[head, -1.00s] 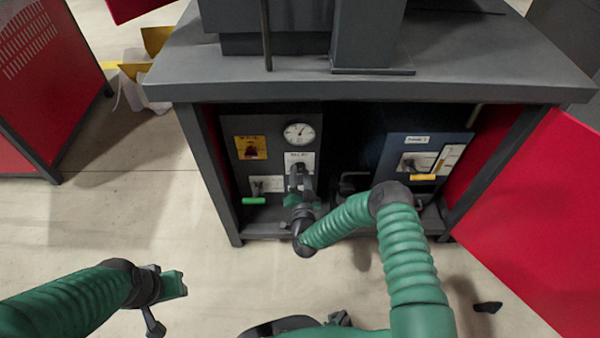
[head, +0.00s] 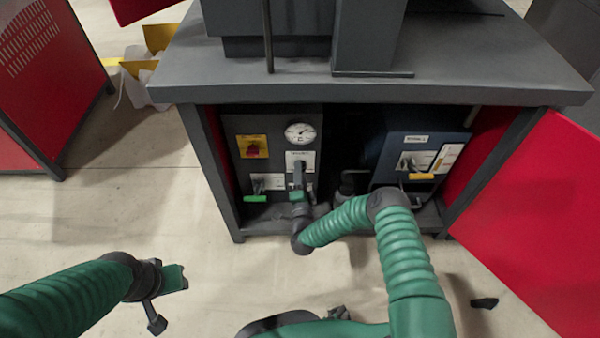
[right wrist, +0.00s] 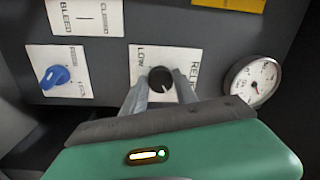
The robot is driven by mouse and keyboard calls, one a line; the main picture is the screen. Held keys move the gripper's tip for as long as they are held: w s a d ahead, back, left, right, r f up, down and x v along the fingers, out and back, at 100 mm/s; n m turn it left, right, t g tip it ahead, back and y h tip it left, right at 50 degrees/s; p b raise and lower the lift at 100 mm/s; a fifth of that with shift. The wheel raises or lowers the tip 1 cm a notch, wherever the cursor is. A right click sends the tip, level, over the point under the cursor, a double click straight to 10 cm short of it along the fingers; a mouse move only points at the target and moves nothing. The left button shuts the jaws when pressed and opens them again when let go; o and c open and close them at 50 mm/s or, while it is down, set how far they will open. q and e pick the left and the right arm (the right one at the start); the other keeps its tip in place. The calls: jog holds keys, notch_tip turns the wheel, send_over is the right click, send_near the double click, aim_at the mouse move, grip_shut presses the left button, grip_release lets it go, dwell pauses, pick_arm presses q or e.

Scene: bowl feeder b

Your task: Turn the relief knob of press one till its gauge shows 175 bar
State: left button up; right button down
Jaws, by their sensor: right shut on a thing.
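The relief knob (right wrist: 160,82) is a dark round knob on a white plate marked LOW and RELI, on the dark press panel (head: 272,125). My right gripper (right wrist: 158,92) is shut on it, one finger on each side; in the head view the right gripper (head: 298,178) reaches into the cabinet and mostly covers the knob. The white round gauge (head: 300,133) sits just above the knob plate. It also shows in the right wrist view (right wrist: 252,82), but its figures are too small to read. My left gripper (head: 170,280) hangs empty over the floor; its jaw gap is unclear.
A blue knob (right wrist: 55,76) and a BLEED/CLOSED plate (right wrist: 86,16) are close by. A red switch on a yellow plate (head: 252,147) and a green handle (head: 255,198) are at left. A blue unit (head: 420,155) stands right. The worktop (head: 450,75) overhangs; a red door (head: 535,215) stands open.

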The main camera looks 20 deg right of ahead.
jog(key=shift+s+d+f, duration=0.1)
jog(key=shift+d+f, duration=0.05)
jog(key=shift+f, duration=0.05)
jog(key=c, duration=1.2)
grip_release()
jog(key=shift+o, duration=1.2)
jog(key=shift+r, duration=0.1)
jog(key=p+v, duration=0.6)
jog(key=v, duration=0.6)
